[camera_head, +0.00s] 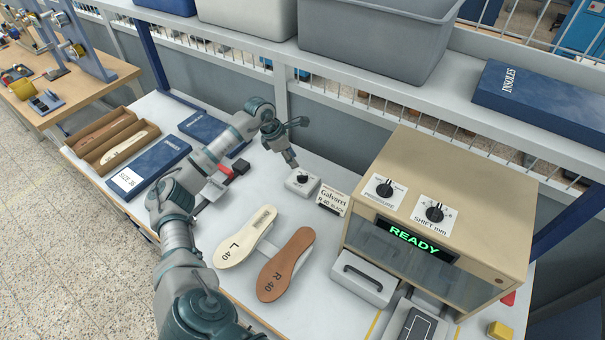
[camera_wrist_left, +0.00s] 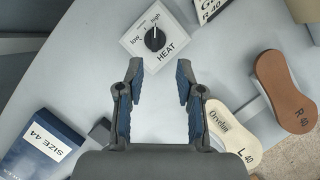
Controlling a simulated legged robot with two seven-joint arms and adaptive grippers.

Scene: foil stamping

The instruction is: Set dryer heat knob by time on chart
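The heat knob is a black dial (camera_head: 302,178) on a small white box on the table, left of the beige machine. In the left wrist view the knob (camera_wrist_left: 155,38) sits on a white plate marked low, high and HEAT, its pointer near the top. My left gripper (camera_head: 291,160) is just above and left of the box. In the left wrist view my left gripper (camera_wrist_left: 160,82) is open and empty, with the knob beyond its fingertips. A card (camera_head: 333,201) reading "Galvaret R 40 BLACK" stands beside the box. I see no time chart. My right gripper is not in view.
The beige machine (camera_head: 470,185) shows READY and has two dials on top. Insoles marked L 40 (camera_head: 246,236) and R 40 (camera_head: 285,265) lie in front of the knob box. Blue boxes (camera_head: 150,166) lie at left. A shelf with bins (camera_head: 370,40) runs behind.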

